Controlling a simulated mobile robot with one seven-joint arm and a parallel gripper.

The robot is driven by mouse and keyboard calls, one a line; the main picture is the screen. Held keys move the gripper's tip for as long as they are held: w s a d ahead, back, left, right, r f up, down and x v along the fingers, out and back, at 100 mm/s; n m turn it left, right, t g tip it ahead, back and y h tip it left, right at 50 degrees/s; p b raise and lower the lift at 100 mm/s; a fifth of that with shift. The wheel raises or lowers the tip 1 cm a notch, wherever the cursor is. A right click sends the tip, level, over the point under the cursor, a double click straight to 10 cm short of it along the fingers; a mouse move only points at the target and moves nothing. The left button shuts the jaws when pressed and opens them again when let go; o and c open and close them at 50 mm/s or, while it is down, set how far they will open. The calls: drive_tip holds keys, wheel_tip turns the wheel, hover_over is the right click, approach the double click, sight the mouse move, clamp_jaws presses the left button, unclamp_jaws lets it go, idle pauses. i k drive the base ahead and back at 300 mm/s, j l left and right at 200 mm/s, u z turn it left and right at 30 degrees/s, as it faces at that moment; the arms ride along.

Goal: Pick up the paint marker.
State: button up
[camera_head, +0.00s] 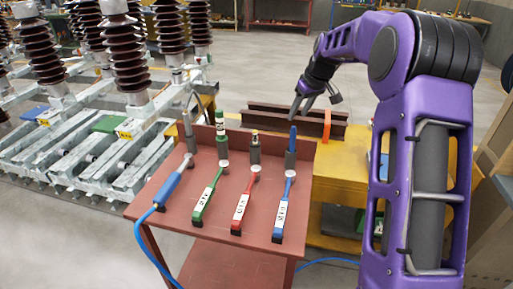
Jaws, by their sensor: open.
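A red-brown tool stand holds several slim items, and I cannot tell for sure which one is the paint marker. At the stand's back, a green-and-white item (220,125), a dark item with a light tip (255,147) and a blue-topped item (293,137) stand upright in grey holders. In front lie a green (206,197), a red (243,205) and a blue (283,208) tool with white labels. My gripper (304,110) is open and empty. In the picture it appears above and right of the blue-topped item, in front of brown steel beams, apart from the stand's items.
The stand (160,226) has a raised back wall. A blue corded tool (172,187) lies at its left, its cable hanging over the front. Brown beams (285,113) with an orange band (327,125) rest on a yellow table (345,170). Ribbed insulators (125,60) stand left.

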sight(254, 143)
drive_tip(key=j+z, duration=0.3)
drive_tip(key=j, duration=0.5)
drive_tip(key=j+z, duration=0.25)
drive_tip(key=j, duration=0.5)
